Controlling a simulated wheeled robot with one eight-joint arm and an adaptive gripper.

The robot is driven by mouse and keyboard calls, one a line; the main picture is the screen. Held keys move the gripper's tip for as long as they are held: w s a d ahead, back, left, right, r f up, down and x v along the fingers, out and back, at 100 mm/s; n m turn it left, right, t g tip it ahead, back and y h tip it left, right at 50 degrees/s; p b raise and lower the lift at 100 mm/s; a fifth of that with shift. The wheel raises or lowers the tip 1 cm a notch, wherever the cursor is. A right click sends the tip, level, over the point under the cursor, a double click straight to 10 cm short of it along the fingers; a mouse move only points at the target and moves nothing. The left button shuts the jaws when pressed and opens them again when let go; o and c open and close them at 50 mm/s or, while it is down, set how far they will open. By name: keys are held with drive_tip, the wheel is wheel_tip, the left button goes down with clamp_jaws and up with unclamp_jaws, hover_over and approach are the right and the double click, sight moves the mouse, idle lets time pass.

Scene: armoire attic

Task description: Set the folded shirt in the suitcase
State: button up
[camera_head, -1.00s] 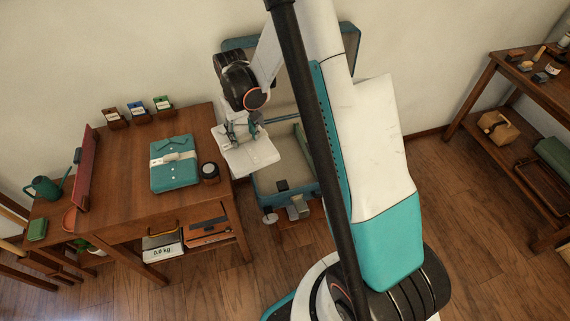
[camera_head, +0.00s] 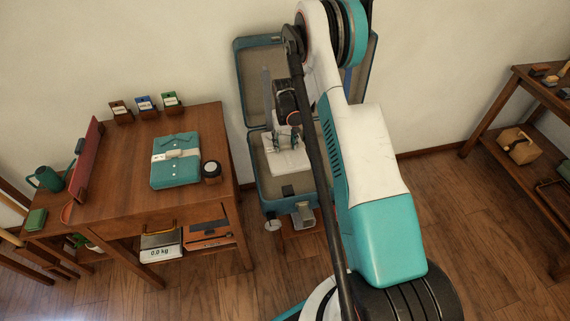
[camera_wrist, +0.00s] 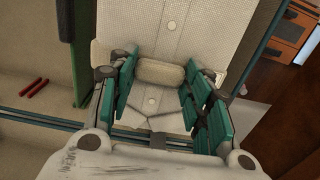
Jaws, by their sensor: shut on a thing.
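The folded shirt (camera_head: 289,163) is white and flat, with a beige band across its middle. My gripper (camera_head: 288,137) is shut on it and holds it over the open teal suitcase (camera_head: 265,190). In the wrist view my gripper (camera_wrist: 160,95) has its teal fingers on both sides of the band of the shirt (camera_wrist: 190,35). The suitcase stands open, its lid (camera_head: 255,62) upright against the wall. I cannot tell whether the shirt touches the suitcase floor. My arm hides part of the suitcase's right side.
A scale (camera_head: 160,248) sits on the shelf below. A wooden shelf unit (camera_head: 500,110) stands at the right.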

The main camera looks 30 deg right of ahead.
wheel_tip(320, 180, down, 11)
drive_tip(key=b, duration=0.3)
drive_tip(key=shift+r, duration=0.2)
drive_tip(key=shift+f, duration=0.15)
drive_tip(key=o, duration=1.4)
drive_tip(key=shift+c, duration=0.2)
